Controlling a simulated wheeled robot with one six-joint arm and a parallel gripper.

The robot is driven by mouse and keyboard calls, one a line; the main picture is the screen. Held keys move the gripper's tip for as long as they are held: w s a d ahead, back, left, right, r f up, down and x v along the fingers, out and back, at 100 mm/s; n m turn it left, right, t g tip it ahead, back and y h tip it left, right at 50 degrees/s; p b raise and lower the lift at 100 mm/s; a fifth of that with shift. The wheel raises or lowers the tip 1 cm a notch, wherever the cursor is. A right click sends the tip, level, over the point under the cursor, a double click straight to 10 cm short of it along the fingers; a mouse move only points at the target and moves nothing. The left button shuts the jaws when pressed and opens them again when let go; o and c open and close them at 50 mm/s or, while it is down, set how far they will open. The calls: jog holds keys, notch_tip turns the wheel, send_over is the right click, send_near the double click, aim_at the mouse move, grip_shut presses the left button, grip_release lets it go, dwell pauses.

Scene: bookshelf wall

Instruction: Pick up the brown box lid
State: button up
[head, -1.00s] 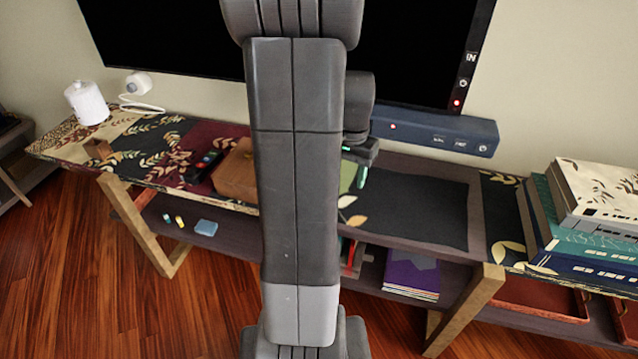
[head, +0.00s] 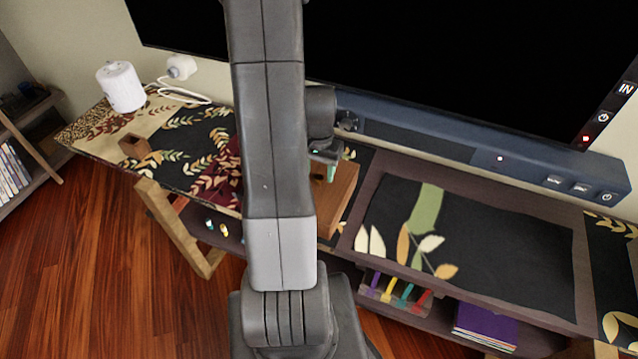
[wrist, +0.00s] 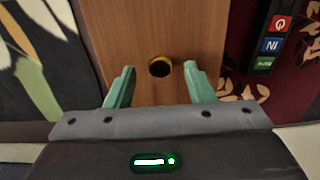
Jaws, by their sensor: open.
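The brown box with its flat wooden lid (head: 343,197) sits on the patterned console top, partly hidden behind my arm in the head view. In the wrist view the brown lid (wrist: 160,30) fills the upper middle, with a dark round hole or knob ringed in gold (wrist: 160,67). My gripper (wrist: 158,78) is open and empty, its two green fingers on either side of that ring. In the head view my gripper (head: 326,172) is at the box, mostly hidden by the arm. I cannot tell whether the fingers touch the lid.
A dark remote (wrist: 272,40) lies right of the box in the wrist view. A small brown block (head: 133,145) and a white cylinder (head: 121,87) stand on the left end. A blue soundbar (head: 430,140) runs behind, below the black screen (head: 450,60).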

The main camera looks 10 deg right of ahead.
jog(key=shift+f, duration=0.85)
jog(key=c, duration=1)
grip_shut()
jog(key=shift+w+r, duration=0.1)
jog(key=shift+r, duration=0.05)
